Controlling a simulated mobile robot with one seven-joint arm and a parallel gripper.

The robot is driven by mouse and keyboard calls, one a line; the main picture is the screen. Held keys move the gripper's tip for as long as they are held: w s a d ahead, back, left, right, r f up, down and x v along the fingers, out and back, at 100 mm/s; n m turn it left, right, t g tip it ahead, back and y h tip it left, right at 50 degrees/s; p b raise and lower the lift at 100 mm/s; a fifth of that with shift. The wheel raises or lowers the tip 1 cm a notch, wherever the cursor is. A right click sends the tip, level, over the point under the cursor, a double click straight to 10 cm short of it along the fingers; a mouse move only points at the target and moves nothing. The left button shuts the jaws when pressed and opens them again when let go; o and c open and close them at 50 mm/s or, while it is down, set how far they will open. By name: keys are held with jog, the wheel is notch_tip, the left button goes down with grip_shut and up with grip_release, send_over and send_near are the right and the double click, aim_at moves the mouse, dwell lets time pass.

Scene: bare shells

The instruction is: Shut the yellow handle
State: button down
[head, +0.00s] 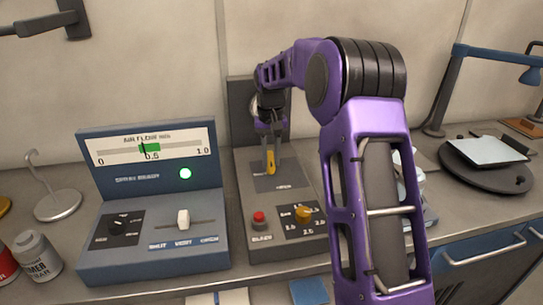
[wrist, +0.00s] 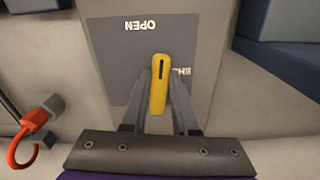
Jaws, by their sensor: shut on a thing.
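The yellow handle (head: 270,161) is on a dark plate on the grey unit in the middle of the bench. In the wrist view the handle (wrist: 159,88) lies between my two fingers, its dark slot toward the top of the picture. The word OPEN is printed above it, and a partly hidden label beginning SH is at its right. My gripper (head: 269,148) reaches down from above and is shut on the handle. In the wrist view my gripper (wrist: 160,75) has one finger on each side of it. The handle's base is hidden.
In front of the handle are a red button (head: 259,217) and a yellow knob (head: 303,214). A blue airflow console (head: 150,235) with a lit green lamp stands left. A dark round plate (head: 485,170) is at far right. In the wrist view, an orange hook (wrist: 30,135) is at left.

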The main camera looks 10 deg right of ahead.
jog(key=m+p, duration=0.1)
jog(key=m, duration=0.1)
jog(key=m+p, duration=0.1)
jog(key=m, duration=0.1)
jog(key=shift+w+a+r, duration=0.1)
jog(key=shift+a+r, duration=0.1)
jog(key=shift+a, duration=0.15)
jog(key=m+p, duration=0.1)
jog(key=m, duration=0.3)
jog(key=shift+w+a+f+p, duration=0.1)
jog(key=shift+w+a+p, duration=0.1)
jog(key=shift+p, duration=0.2)
jog(key=m, duration=0.4)
jog(key=shift+w+a, duration=0.15)
jog(key=shift+w, duration=0.15)
jog(key=shift+w+m, duration=0.15)
jog(key=shift+m, duration=0.95)
jog(key=shift+w+m, duration=0.1)
jog(key=shift+m, duration=1)
jog(key=c, duration=0.7)
grip_release()
